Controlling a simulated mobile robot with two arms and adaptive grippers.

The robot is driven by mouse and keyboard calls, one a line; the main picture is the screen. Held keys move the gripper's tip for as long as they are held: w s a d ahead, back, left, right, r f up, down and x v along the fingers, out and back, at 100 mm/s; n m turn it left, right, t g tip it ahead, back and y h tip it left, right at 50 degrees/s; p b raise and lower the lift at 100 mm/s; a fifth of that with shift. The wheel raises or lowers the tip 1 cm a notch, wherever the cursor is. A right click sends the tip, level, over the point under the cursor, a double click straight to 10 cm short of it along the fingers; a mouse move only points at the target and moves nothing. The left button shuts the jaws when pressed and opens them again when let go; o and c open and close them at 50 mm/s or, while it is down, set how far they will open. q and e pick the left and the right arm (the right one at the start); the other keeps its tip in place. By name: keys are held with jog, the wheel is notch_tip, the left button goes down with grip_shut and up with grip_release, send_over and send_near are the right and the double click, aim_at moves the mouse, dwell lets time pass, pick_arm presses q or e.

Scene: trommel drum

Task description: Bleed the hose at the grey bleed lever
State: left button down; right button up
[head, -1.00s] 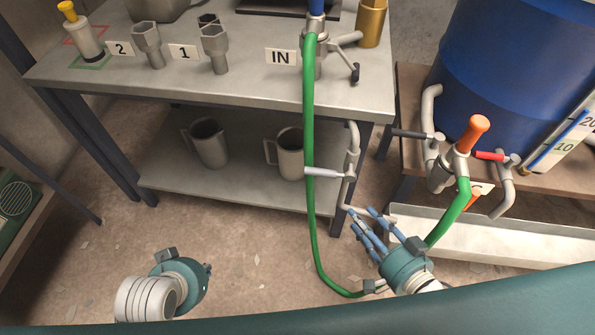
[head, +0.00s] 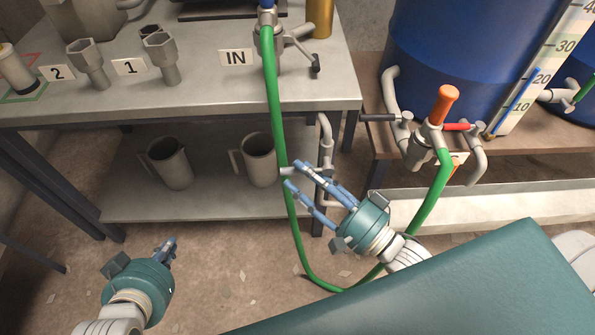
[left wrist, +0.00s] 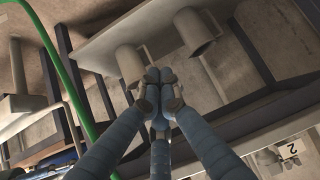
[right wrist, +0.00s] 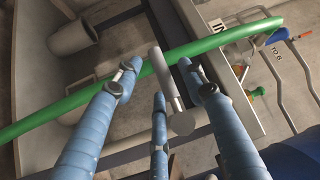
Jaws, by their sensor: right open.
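The grey bleed lever (right wrist: 164,78) lies between the spread fingers of my right gripper (right wrist: 161,66) in the right wrist view. Contact cannot be told. In the head view my right gripper (head: 294,175) is open at the grey pipe (head: 325,130) beside the bench leg, and its fingers mostly hide the lever. The green hose (head: 274,110) hangs from the IN coupling (head: 268,40), loops low and rises to the orange-handled fitting (head: 437,120). It crosses beyond the fingertips in the right wrist view. My left gripper (head: 170,245) is shut and empty, low at left.
Two grey jugs (head: 168,162) (head: 259,158) stand on the lower shelf (head: 215,200). The bench top (head: 200,98) holds grey hex-topped pieces. A blue drum (head: 450,60) stands at right above a pale trough (head: 500,205).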

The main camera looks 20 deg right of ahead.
jog(key=shift+x, duration=1.05)
pick_arm(q)
jog(key=shift+w+d+r+t, duration=0.3)
jog(key=shift+w+r+t, duration=0.2)
jog(key=shift+w+r, duration=0.3)
pick_arm(e)
grip_shut()
